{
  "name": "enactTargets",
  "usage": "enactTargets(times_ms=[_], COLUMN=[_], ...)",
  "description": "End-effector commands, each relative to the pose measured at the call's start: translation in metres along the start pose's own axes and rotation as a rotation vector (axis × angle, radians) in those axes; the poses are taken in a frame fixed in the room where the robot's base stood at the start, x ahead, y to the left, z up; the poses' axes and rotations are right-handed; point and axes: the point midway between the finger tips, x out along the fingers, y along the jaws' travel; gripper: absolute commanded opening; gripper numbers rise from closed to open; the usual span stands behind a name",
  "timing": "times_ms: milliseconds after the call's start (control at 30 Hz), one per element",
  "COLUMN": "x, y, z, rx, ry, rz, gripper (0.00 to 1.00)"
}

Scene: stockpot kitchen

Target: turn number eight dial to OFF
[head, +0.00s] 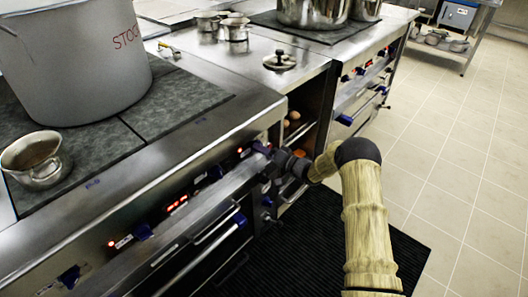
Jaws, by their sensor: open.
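No number can be read, so I cannot tell which is number eight. My gripper (270,158) is open at the far-end dial, small and dark against the front. I cannot tell whether its fingers touch the dial or are around it.
A large stockpot (70,65) and a small metal pot (35,170) stand on the near stove. A handrail (185,222) runs below the dials. A lower handle (215,230) sticks out. A black mat (330,245) covers the floor in front; the tiled floor (450,150) to the right is clear.

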Motion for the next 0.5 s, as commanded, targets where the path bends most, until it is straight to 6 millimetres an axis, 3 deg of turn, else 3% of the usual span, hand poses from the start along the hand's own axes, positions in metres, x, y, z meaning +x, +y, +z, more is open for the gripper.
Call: enactTargets(times_ms=[200, 433, 500], x=[0.0001, -0.0003, -0.0004], y=[0.0, 0.0002, 0.0002], z=[-0.0002, -0.0004, -0.0004], rx=[0.0, 0.0, 0.0], ry=[0.0, 0.001, 0.001], rz=[0.0, 0.001, 0.001], gripper=[0.58, 0.15, 0.15])
